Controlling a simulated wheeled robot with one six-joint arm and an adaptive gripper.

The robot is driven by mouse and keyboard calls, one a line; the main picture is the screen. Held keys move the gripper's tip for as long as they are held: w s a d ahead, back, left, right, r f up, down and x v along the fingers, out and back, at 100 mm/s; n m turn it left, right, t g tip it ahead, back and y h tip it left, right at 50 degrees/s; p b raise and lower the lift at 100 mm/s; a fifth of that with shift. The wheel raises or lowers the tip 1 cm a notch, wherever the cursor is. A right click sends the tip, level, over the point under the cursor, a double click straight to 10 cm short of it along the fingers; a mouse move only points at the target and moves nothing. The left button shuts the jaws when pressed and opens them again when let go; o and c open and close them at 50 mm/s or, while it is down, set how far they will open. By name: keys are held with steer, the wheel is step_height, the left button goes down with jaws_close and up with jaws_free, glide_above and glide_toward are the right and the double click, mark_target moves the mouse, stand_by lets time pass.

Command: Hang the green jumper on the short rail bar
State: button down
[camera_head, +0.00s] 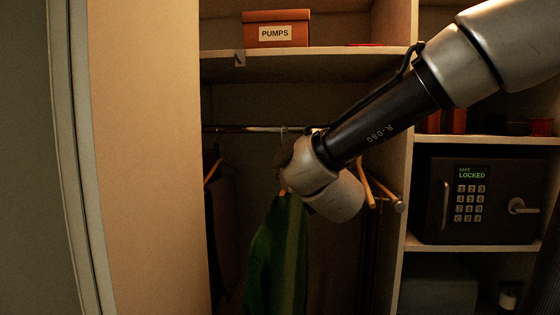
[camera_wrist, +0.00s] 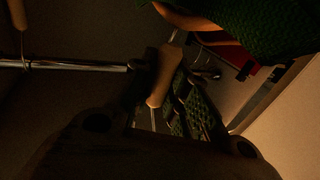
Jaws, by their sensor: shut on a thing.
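The green jumper (camera_head: 280,250) hangs on a wooden hanger below my wrist in the head view. Its green knit also shows at the top right of the wrist view (camera_wrist: 265,30). My gripper (camera_wrist: 163,82) is shut on the wooden hanger (camera_wrist: 168,60) that carries the jumper; in the head view my wrist largely hides it. The chrome rail bar (camera_head: 240,128) runs across the closet under the upper shelf, and a bar also shows at left in the wrist view (camera_wrist: 70,65). A thin hook shows near the bar; I cannot tell whether it is over it.
A dark garment (camera_head: 222,235) hangs at left in the closet. Wooden hangers (camera_head: 368,185) are at right, near the divider. A "PUMPS" box (camera_head: 275,28) stands on the upper shelf. A locked safe (camera_head: 475,195) sits on the right shelves.

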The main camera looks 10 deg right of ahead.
steer(key=s+a+r+n+y, duration=0.2)
steer(key=s+a+r+y, duration=0.1)
steer(key=s, duration=0.6)
steer(key=shift+s+r+g, duration=0.2)
steer(key=shift+s+g, duration=0.05)
steer(key=shift+g, duration=0.05)
steer(key=shift+a, duration=0.1)
steer(key=w+d+f, duration=0.1)
steer(key=w+d, duration=0.2)
steer(key=w, duration=0.6)
steer(key=w+d, duration=0.3)
steer(key=w, duration=0.6)
steer(key=w+d+f, duration=0.1)
steer(key=w+d, duration=0.2)
steer(key=w, duration=0.7)
steer(key=shift+f, duration=0.35)
stand_by(0.5)
steer(key=shift+d+f, duration=0.1)
steer(key=shift+f, duration=0.2)
stand_by(0.6)
